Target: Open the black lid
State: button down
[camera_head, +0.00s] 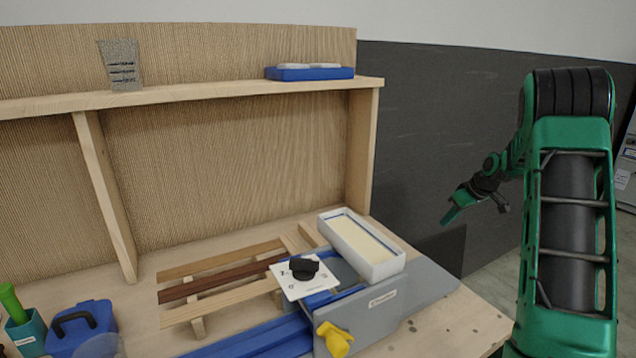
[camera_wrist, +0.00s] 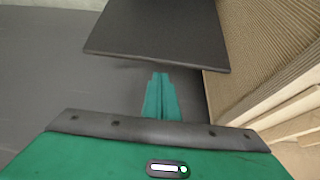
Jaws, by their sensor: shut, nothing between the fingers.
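A flat black panel (camera_wrist: 160,30), which may be the black lid, fills the top middle of the wrist view, with a straight near edge. In the head view a dark panel (camera_head: 448,247) stands behind the right end of the workbench, partly hidden by it. I cannot tell whether it is the same thing, or see a hinge or handle. My gripper (camera_head: 447,219) is in the air right of the bench. In the wrist view its green fingers (camera_wrist: 161,92) are together and empty, pointing toward the panel's near edge. I cannot tell the gap to it.
The wooden workbench (camera_head: 482,325) has a shelf (camera_head: 200,95) above it. On it are a grey and blue machine (camera_head: 365,318) with a yellow knob, a white tray (camera_head: 362,240), wooden slats and a blue box (camera_head: 80,328). Grey floor is clear at the left of the wrist view.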

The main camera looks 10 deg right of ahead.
jog(key=s+a+r+m+g, duration=0.1)
jog(key=s+a, duration=0.4)
jog(key=s, duration=0.6)
jog(key=s+a+r+m+g+h, duration=0.1)
jog(key=s+a+r+m, duration=0.2)
jog(key=s, duration=0.8)
jog(key=s+a+r+m+g, duration=0.2)
jog(key=s+a+r, duration=0.4)
jog(key=s, duration=0.5)
jog(key=shift+s+a+m, duration=0.15)
jog(key=shift+a+m, duration=0.25)
jog(key=shift+a, duration=0.8)
jog(key=c, duration=2.4)
grip_release()
jog(key=s+a, duration=0.1)
jog(key=s, duration=0.3)
jog(key=s+a+f+m+g, duration=0.1)
jog(key=s, duration=0.3)
jog(key=s+a+f+m, duration=0.1)
jog(key=s+a, duration=0.1)
jog(key=s, duration=0.2)
jog(key=shift+s+g, duration=0.2)
jog(key=shift+g, duration=0.1)
jog(key=shift+c, duration=0.2)
jog(key=o, duration=0.6)
jog(key=shift+s+a+f, duration=0.15)
jog(key=shift+s, duration=0.2)
